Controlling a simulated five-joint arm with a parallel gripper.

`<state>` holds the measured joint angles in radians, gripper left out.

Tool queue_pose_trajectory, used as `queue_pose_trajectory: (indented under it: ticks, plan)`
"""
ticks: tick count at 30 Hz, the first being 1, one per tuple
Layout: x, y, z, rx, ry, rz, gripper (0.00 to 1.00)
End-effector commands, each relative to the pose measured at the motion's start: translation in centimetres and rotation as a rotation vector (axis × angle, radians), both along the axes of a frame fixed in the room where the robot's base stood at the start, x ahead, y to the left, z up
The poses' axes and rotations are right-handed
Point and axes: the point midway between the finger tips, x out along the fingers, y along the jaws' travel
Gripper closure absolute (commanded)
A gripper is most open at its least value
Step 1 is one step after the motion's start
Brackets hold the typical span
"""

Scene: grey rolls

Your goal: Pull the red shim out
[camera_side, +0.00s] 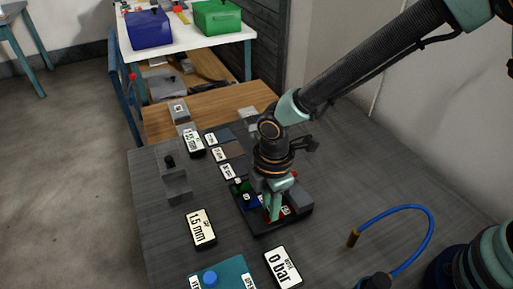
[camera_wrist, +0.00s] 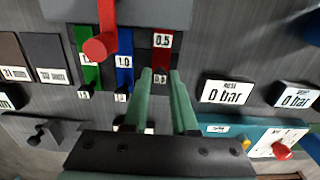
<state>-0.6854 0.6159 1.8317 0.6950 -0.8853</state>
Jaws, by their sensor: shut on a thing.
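The red shim (camera_wrist: 162,58), labelled 0.5, lies in a dark holder (camera_side: 270,226) on the grey table, at the right end of a row. Beside it are a blue shim (camera_wrist: 124,72) labelled 1.0 and a green shim (camera_wrist: 88,72). My gripper (camera_wrist: 161,74) has one finger on each side of the red shim's near end and is shut on it. The fingers hide part of the shim there.
A red knob on a bar (camera_wrist: 104,38) stands up close to the green and blue shims. A "0 bar" display (camera_side: 283,268), a "1.5 mm" display (camera_side: 202,228) and a teal block (camera_side: 222,273) are nearby. A blue hose (camera_side: 405,208) curves at the right.

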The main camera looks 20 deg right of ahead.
Motion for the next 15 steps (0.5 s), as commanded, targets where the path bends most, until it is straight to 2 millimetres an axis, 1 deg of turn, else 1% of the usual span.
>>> queue_pose_trajectory:
  ticks: [15]
  plan:
    - [0.0,2.0,0.1,0.002,-0.002,0.001,1.00]
